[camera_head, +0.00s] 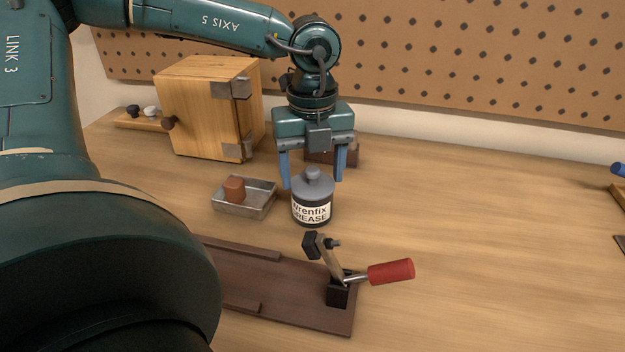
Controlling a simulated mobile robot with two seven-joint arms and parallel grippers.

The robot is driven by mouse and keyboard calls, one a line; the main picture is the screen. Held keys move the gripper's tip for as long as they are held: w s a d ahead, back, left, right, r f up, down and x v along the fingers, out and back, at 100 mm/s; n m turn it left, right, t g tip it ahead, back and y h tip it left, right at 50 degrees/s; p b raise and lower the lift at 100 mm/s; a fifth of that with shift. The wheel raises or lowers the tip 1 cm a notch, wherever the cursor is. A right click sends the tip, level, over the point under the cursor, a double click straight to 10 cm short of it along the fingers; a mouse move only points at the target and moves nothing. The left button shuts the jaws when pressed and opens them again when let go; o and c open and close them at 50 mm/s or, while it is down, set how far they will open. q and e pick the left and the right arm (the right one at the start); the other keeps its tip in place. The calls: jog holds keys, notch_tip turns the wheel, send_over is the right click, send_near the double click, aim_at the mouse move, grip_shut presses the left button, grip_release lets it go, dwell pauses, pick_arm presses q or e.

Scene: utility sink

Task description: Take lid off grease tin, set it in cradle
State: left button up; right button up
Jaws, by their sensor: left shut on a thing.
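The grease tin (312,213), dark grey with a white "Wrenfix GREASE" label, stands upright on the bench in mid-view. Its grey lid (313,186) with a round knob is on top; I see no clear gap between lid and tin. My left gripper (313,185) points down from above, its blue fingers on either side of the lid, shut on it. A dark brown wooden block (352,156) lies behind the gripper, partly hidden by it; I cannot tell whether it is the cradle. My right gripper is not in view.
A metal tray (262,201) with a brown piece (234,189) sits left of the tin. A wooden cabinet (195,112) stands behind. In front, a dark board (285,307) carries a red-handled clamp (390,272).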

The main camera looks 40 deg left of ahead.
pick_arm(q)
jog(key=c, duration=0.4)
jog(key=shift+r, duration=0.1)
